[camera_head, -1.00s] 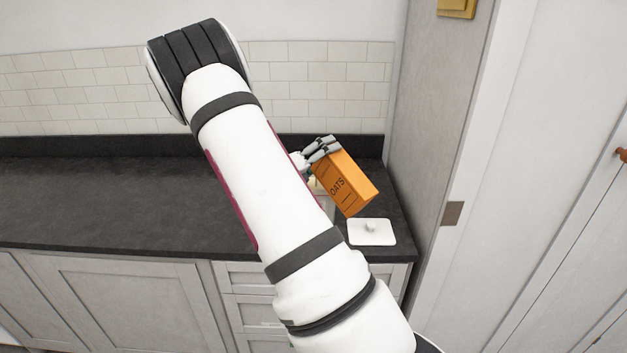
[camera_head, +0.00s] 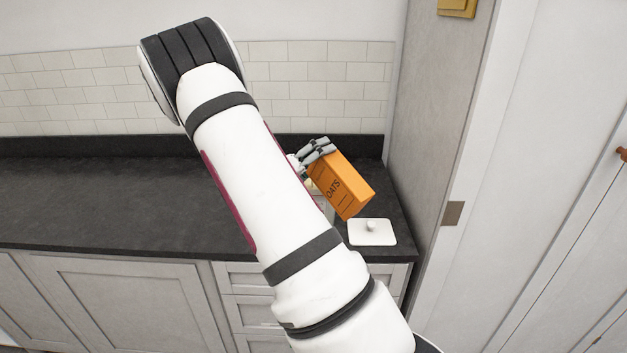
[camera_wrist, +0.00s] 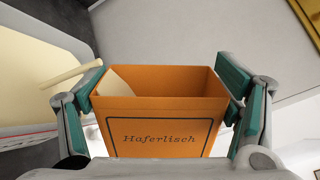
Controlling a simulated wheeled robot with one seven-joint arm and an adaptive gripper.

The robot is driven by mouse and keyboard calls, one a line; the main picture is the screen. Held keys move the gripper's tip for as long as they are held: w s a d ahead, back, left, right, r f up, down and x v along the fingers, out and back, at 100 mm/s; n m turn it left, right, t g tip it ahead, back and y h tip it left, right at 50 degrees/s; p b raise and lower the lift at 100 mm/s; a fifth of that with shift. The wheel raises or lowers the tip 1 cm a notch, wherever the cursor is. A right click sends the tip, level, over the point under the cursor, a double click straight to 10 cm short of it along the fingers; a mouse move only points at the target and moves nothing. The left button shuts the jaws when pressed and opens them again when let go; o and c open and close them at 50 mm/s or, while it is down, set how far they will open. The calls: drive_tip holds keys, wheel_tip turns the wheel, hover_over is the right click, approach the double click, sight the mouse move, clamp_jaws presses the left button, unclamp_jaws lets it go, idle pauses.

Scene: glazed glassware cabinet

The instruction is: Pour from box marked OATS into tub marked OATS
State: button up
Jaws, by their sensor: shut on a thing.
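The orange box (camera_head: 345,187) marked OATS is held tilted above the right end of the counter. My gripper (camera_head: 317,150) is shut on it near its upper end. In the wrist view the fingers sit on both sides of the box (camera_wrist: 160,128), whose front reads "Haferlisch". Its top is open, and pale contents show in its left corner. At the left of the wrist view is a wide, pale-walled container with a cream filling (camera_wrist: 35,65), seemingly the tub; no OATS mark is readable there. A small cream strip lies between it and the box. My arm mostly hides this spot in the head view.
A white square lid with a knob (camera_head: 372,232) lies on the dark counter (camera_head: 110,205), in front of the box. A tall grey cabinet side (camera_head: 437,110) stands close on the right. The counter's left side is clear.

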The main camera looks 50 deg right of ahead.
drive_tip(key=shift+w+a, duration=0.1)
drive_tip(key=shift+a, duration=0.15)
